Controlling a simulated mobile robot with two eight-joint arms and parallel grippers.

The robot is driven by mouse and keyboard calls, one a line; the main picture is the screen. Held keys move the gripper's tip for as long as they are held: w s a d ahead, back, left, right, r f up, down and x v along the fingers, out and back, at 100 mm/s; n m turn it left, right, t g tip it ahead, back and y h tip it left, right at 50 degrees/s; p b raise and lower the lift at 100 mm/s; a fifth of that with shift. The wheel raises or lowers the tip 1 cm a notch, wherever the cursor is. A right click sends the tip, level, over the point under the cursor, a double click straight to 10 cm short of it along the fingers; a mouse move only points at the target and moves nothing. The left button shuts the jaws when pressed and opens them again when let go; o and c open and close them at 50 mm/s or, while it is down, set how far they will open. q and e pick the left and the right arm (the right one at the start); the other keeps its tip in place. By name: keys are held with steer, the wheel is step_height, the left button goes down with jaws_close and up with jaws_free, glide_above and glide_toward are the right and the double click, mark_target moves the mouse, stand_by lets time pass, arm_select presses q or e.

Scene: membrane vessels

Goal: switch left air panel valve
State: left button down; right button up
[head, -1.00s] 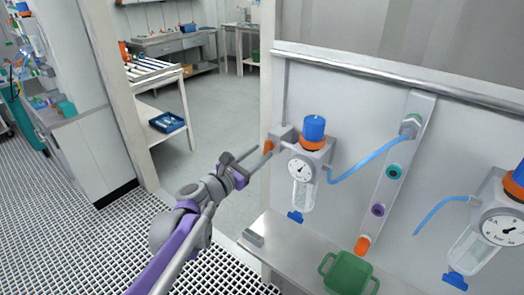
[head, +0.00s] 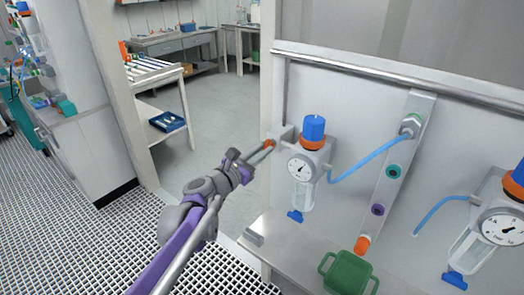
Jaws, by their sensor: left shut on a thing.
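The left air panel unit has a round gauge (head: 301,168), a blue knob (head: 313,128) over an orange ring, and a clear bowl below. On its left side sits a grey valve block (head: 283,134) with a small orange valve handle (head: 269,142). My left gripper (head: 262,151) reaches in from the lower left. Its fingers are shut on the orange handle and hide part of it. My right gripper is not in view.
A second regulator with a gauge (head: 502,227) hangs at the right. Blue hoses and a port strip (head: 391,180) lie between the two units. A green container (head: 348,274) stands on the steel ledge (head: 290,250) below. A doorway with open floor is behind my left arm.

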arm_select(q)
steer(key=shift+m, duration=0.4)
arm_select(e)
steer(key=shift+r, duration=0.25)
arm_select(q)
steer(key=m+p, duration=0.2)
steer(key=m, duration=0.1)
steer(key=shift+r+m, duration=0.15)
steer(key=shift+m, duration=0.25)
steer(key=m+p, duration=0.2)
steer(key=m, duration=0.2)
steer(key=shift+p, duration=0.35)
steer(key=m+p, duration=0.2)
steer(key=m, duration=0.2)
steer(key=shift+m+p, duration=0.8)
steer(key=shift+m, duration=0.9)
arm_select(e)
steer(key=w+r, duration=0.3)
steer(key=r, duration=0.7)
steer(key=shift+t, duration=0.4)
arm_select(q)
steer(key=c, duration=0.9)
jaws_free()
steer(key=shift+o, duration=0.2)
